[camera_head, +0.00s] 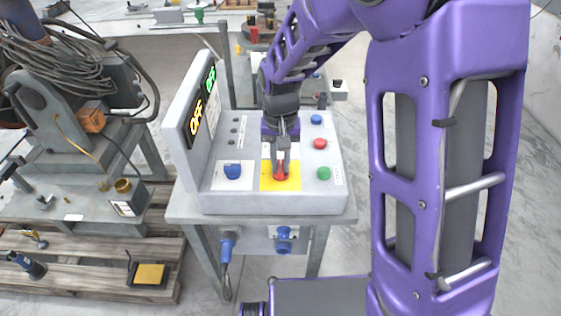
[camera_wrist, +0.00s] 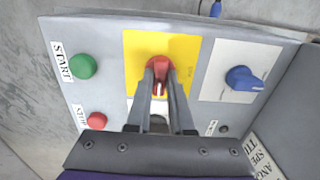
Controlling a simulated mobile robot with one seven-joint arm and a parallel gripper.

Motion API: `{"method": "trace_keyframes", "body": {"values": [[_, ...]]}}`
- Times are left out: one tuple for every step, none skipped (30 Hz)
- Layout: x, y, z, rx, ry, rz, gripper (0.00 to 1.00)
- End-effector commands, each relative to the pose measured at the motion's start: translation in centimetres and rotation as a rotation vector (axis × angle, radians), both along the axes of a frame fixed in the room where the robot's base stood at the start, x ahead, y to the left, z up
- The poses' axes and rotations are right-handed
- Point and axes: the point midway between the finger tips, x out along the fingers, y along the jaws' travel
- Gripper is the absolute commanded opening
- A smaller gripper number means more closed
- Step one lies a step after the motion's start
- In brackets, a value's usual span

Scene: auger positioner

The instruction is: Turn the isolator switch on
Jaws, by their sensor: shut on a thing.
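The isolator switch (camera_head: 280,176) is a red rotary knob on a yellow plate (camera_head: 267,186) on the sloped top of the grey control box (camera_head: 220,201). My gripper (camera_head: 281,163) reaches down onto it from above. In the wrist view my two fingers (camera_wrist: 160,84) are closed on the raised grip of the red knob (camera_wrist: 161,63), one on each side. The knob's grip has a white mark and points roughly along the fingers. The lower part of the plate is partly hidden by my fingers.
A blue knob (camera_head: 232,171) on a white plate sits left of the yellow plate. Blue (camera_head: 316,119), red (camera_head: 320,143) and green (camera_head: 323,173) buttons line the right side. An upright display (camera_head: 201,108) at left shows yellow "OFF" and green text. A cable-draped machine (camera_head: 60,110) stands left.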

Motion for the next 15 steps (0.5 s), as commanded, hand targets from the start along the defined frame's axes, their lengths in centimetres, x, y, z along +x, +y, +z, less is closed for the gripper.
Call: {"method": "trace_keyframes", "body": {"values": [[0.05,0.01,0.06,0.001,-0.001,-0.004,0.00],[0.05,0.01,0.06,0.001,-0.001,-0.005,0.00],[0.05,0.01,0.06,0.001,-0.001,-0.005,0.00],[0.05,0.01,0.06,0.001,-0.001,-0.005,0.00],[0.05,0.01,0.06,0.001,-0.001,-0.005,0.00],[0.05,0.01,0.06,0.001,-0.001,-0.005,0.00],[0.05,0.01,0.07,0.001,-0.001,-0.005,0.00],[0.05,0.01,0.07,0.001,-0.001,-0.005,0.00],[0.05,0.01,0.06,0.001,-0.001,-0.005,0.00],[0.05,0.01,0.06,0.001,-0.001,-0.005,0.00],[0.05,0.01,0.06,0.001,-0.001,-0.005,0.23],[0.05,0.01,0.06,0.001,-0.001,-0.005,0.31],[0.05,0.01,0.06,0.001,-0.001,-0.005,0.36],[0.05,0.01,0.06,0.001,-0.001,-0.005,0.41],[0.04,0.01,0.05,0.001,-0.001,-0.004,0.49]]}}
